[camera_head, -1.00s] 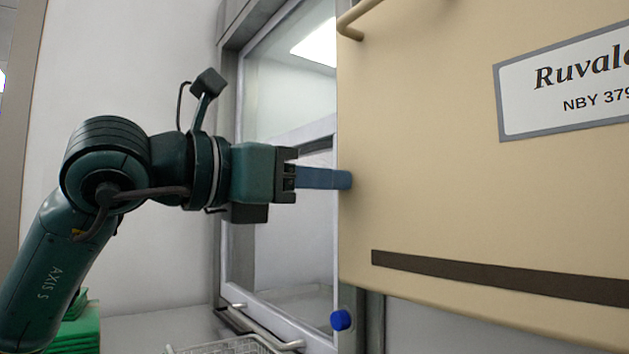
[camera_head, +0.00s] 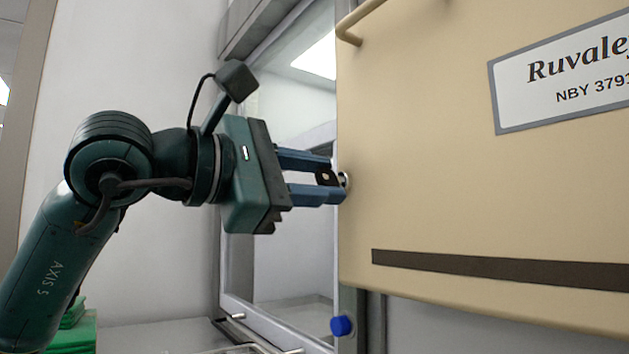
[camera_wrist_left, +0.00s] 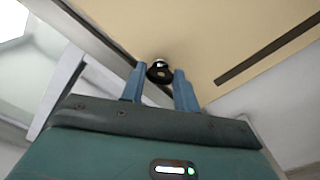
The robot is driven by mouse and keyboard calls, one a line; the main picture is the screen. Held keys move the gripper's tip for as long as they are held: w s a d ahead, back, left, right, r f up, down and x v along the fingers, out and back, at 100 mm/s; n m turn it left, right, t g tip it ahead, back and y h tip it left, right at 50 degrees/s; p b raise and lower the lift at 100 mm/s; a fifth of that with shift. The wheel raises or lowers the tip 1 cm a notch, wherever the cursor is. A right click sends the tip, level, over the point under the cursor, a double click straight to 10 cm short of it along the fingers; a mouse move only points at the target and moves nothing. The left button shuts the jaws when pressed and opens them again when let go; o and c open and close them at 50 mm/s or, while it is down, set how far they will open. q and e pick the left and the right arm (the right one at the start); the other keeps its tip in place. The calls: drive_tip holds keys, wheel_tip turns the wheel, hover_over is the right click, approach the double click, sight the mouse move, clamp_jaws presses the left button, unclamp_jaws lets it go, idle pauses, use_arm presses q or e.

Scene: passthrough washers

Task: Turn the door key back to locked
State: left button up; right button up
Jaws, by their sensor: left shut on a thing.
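The door key (camera_head: 326,177) has a dark bow with a hole and sits in a silver lock near the left edge of a cream door panel (camera_head: 430,180). My left gripper (camera_head: 333,186) has its two blue fingers on either side of the key bow, shut on it. The left wrist view also shows the dark key (camera_wrist_left: 159,74) between the fingertips (camera_wrist_left: 158,78), in front of the round silver lock. The gripper is rolled so that one finger is above the key and the other below it. My right gripper is not in view.
A glass-fronted washer opening (camera_head: 290,200) stands behind and left of the panel. A blue knob (camera_head: 341,326) is below the panel's left edge. A bar handle (camera_head: 358,20) is above. Green folded items (camera_head: 75,330) lie at lower left.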

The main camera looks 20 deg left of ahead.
use_arm(q)
drive_tip(key=m, duration=0.6)
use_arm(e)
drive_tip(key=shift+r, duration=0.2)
use_arm(q)
drive_tip(key=shift+m, duration=0.4)
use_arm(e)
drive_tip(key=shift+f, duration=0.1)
use_arm(q)
drive_tip(key=o, duration=1)
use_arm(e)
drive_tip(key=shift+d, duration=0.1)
use_arm(q)
drive_tip(key=shift+s+a, duration=0.15)
drive_tip(key=shift+s, duration=0.1)
drive_tip(key=b+v, duration=0.2)
drive_tip(key=v, duration=1)
drive_tip(key=shift+s+a+b, duration=0.25)
drive_tip(key=shift+b, duration=0.05)
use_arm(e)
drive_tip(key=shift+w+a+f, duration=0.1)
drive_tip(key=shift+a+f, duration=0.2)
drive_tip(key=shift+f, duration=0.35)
